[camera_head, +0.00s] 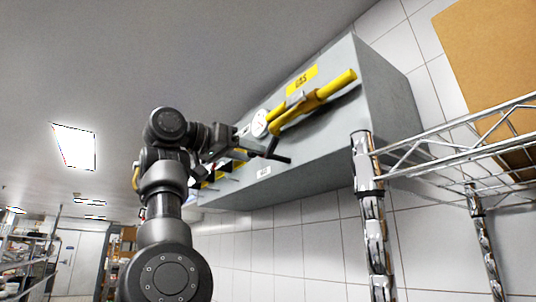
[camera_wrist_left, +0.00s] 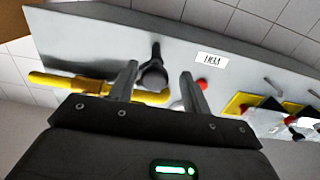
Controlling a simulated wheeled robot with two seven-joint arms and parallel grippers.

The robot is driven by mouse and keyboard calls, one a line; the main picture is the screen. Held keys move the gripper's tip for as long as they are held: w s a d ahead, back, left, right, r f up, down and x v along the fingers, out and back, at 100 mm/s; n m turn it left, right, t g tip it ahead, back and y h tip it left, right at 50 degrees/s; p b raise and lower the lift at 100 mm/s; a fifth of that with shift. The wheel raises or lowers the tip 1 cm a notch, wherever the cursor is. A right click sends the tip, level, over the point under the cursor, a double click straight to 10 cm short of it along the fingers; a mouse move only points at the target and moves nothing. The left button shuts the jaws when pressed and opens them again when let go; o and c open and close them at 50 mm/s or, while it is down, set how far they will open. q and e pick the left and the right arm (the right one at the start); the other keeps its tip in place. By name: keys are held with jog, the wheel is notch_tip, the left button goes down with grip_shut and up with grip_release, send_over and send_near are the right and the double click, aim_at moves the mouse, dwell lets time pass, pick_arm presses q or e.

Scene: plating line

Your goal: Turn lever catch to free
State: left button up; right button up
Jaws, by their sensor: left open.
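A dark lever (camera_head: 271,147), which looks like the lever catch, sticks out below the pipe. In the left wrist view the dark lever (camera_wrist_left: 154,75) with a rounded base shows between the fingers, nearer the left one. My left gripper (camera_head: 250,146) is open in front of the box, close to the lever; contact cannot be told. Its two fingers also show in the left wrist view (camera_wrist_left: 158,72). My right gripper is not in view.
A round white gauge (camera_head: 260,123) and a yellow label (camera_head: 301,79) are on the box. A chrome wire rack (camera_head: 369,190) stands at the right.

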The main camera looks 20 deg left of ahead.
pick_arm(q)
jog(key=shift+w+d+r, duration=0.1)
jog(key=shift+w+d, duration=0.05)
jog(key=shift+w, duration=0.25)
jog(key=shift+d, duration=0.2)
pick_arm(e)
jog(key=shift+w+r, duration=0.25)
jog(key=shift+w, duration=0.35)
pick_arm(q)
jog(key=shift+d, duration=0.1)
jog(key=shift+d, duration=0.1)
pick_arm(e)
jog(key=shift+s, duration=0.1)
pick_arm(q)
jog(key=shift+w, duration=0.1)
jog(key=shift+c, duration=1.3)
jog(key=c, duration=0.7)
jog(key=shift+o, duration=0.2)
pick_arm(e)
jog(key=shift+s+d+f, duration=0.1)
